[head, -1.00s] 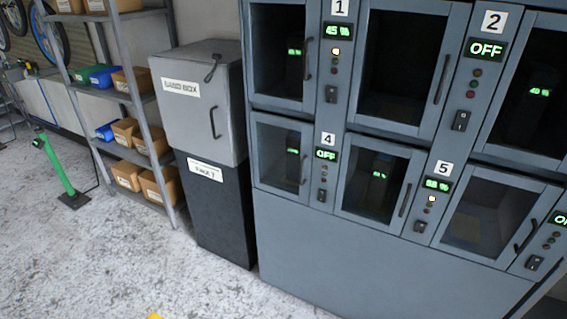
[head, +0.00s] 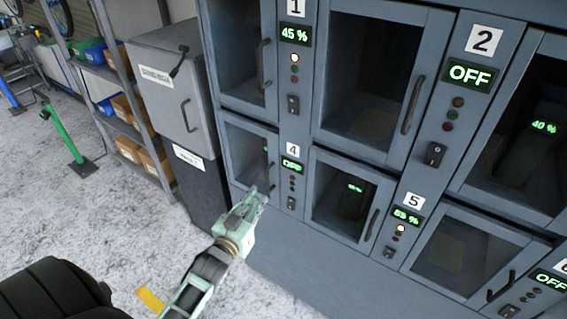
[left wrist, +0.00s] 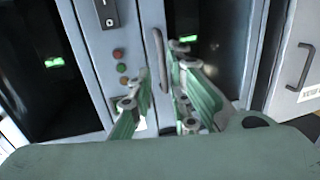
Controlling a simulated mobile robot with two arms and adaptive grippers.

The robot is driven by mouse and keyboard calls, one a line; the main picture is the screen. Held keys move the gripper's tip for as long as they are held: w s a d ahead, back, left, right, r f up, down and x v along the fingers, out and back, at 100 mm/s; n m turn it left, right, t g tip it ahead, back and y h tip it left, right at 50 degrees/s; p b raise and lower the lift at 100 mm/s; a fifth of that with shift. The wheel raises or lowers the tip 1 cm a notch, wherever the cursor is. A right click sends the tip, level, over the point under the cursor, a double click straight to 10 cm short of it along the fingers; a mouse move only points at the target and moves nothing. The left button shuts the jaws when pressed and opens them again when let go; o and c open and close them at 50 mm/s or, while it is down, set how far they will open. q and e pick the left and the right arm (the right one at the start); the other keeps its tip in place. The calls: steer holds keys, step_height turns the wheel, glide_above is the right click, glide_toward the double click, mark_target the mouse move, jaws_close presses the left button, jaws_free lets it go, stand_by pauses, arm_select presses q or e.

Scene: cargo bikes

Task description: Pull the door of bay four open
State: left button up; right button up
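The door of bay four (head: 240,152), a grey frame around dark glass, is shut, left of the label 4 (head: 292,149). Its upright dark handle (head: 271,174) is on the frame's right side, partly hidden by my left gripper (head: 260,194). In the left wrist view, which is turned over, the handle (left wrist: 159,58) shows between the two spread green fingers of my left gripper (left wrist: 162,92). The fingers are open; I cannot tell whether they touch the handle. My right gripper is not in view.
Bay four's display (head: 291,165) reads OFF, above lamps and a switch (head: 291,203). Bay five's door (head: 345,198) is to the right. A grey sand box (head: 172,90) stands close on the left. The speckled floor (head: 110,215) in front is open.

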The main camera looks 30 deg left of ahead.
mark_target(267, 177)
arm_select(q)
steer(key=shift+t, duration=0.3)
steer(key=w+r, duration=0.1)
steer(key=w, duration=0.1)
steer(key=w+r, duration=0.1)
steer(key=w, duration=0.2)
steer(key=w+a+p, duration=0.1)
steer(key=w, duration=0.2)
steer(key=shift+a+r, duration=0.1)
steer(key=shift+r, duration=0.3)
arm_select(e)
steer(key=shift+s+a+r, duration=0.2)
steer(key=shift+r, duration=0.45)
arm_select(q)
steer(key=shift+c, duration=0.2)
jaws_close()
